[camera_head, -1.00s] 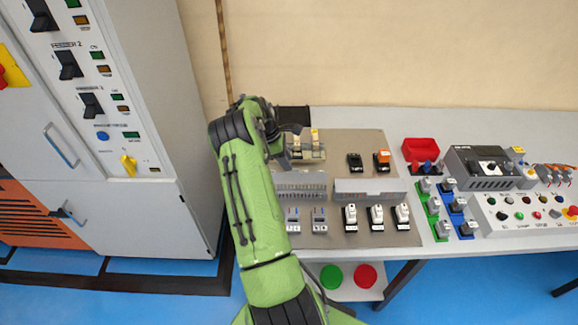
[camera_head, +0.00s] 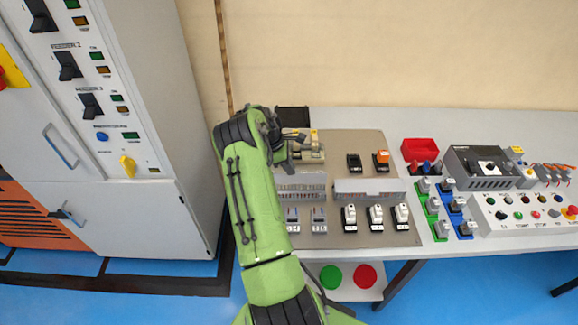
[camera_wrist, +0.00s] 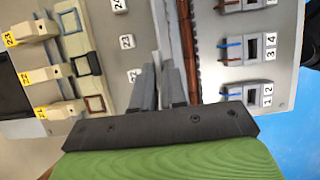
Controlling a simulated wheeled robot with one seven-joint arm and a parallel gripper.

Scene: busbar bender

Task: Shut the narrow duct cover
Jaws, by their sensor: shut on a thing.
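The narrow duct (camera_head: 304,193) is a grey slotted channel on the panel, left of the wider duct. In the wrist view its open channel (camera_wrist: 187,50) shows reddish-brown inside. The narrow duct cover (camera_wrist: 160,25) appears as a thin light-grey strip standing along the channel's left side. My gripper (camera_wrist: 164,78) is shut on this strip, one finger on each side. The cover is not seen lying flat over the channel. In the head view my green arm hides part of the duct's left end, and my fingertips are hard to make out.
Terminal blocks (camera_wrist: 55,75) stand left of the fingers in the wrist view, and breakers (camera_wrist: 245,97) stand on the right. In the head view the wider duct (camera_head: 372,188) is beside the narrow one. A red bin (camera_head: 420,150) and control box (camera_head: 530,212) are farther right.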

